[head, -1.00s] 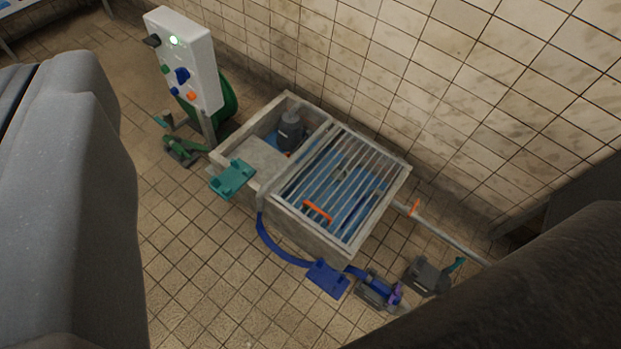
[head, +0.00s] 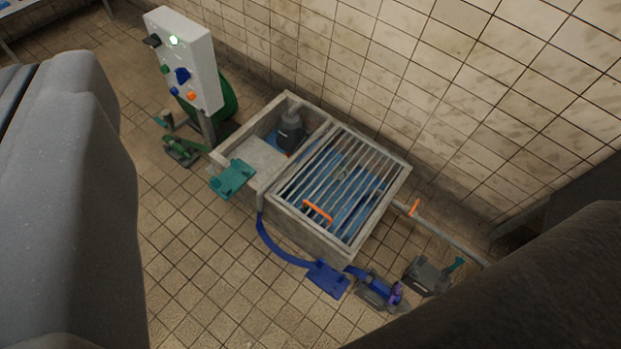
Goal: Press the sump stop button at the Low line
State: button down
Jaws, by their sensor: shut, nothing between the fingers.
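A white control panel (head: 192,55) stands upright on a post at the upper left. I cannot tell which is the sump stop. The concrete sump (head: 300,236) is in the middle, with blue water under a slatted grate (head: 345,180) and a grey pump (head: 290,130) in its open part. No Low line can be made out. My gripper is not in view; parts of my own body cover the left and lower right.
A teal bracket (head: 232,179) sits on the sump's left edge. A green pedal-like fitting (head: 183,151) stands below the panel. A blue hose (head: 275,248) runs to a blue plate (head: 327,279) and floor fittings. Tiled floor is clear lower left.

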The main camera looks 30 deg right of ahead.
aim_at(191, 96)
jog(key=u, duration=0.7)
jog(key=i, duration=1.45)
jog(key=u, duration=0.15)
